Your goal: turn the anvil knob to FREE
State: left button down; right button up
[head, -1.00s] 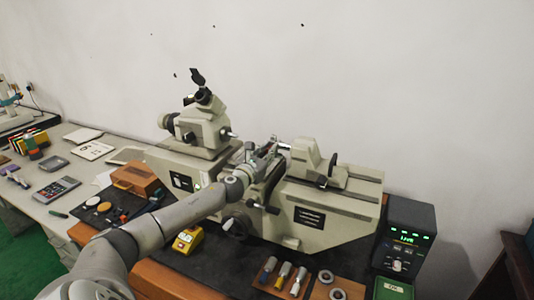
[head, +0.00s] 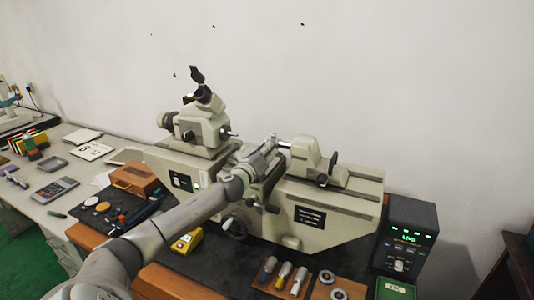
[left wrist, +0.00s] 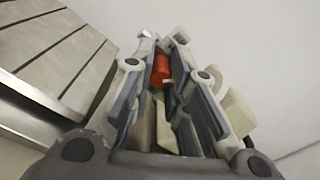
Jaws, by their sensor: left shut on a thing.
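The measuring machine (head: 318,222) is a long beige bench device with an eyepiece head (head: 198,128) at its left and a tailstock block (head: 305,154) at its right. My left gripper (head: 278,146) is at the middle of the machine, just left of the tailstock block. In the left wrist view, my left gripper (left wrist: 162,45) has a red part (left wrist: 161,70) between its fingers and is shut on it. I cannot tell for sure that this red part is the anvil knob. The gripper hides it in the head view, and no FREE mark is readable. My right gripper is not in view.
A black control box (head: 410,236) with a green lit display stands to the right. A yellow gauge (head: 187,241) and a wooden tool tray (head: 302,285) lie in front. A brown wooden box (head: 136,178) is to the left. The dark tailstock lever (head: 332,166) is near my gripper.

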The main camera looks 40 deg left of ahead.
pick_arm(q)
jog(key=n, duration=0.5)
jog(key=shift+n, duration=0.3)
jog(key=shift+n+b, duration=0.3)
jog(key=shift+n, duration=1.6)
jog(key=c, duration=1.4)
grip_release()
jog(key=shift+o, duration=0.2)
jog(key=v, duration=1.2)
jog(key=shift+f, duration=0.1)
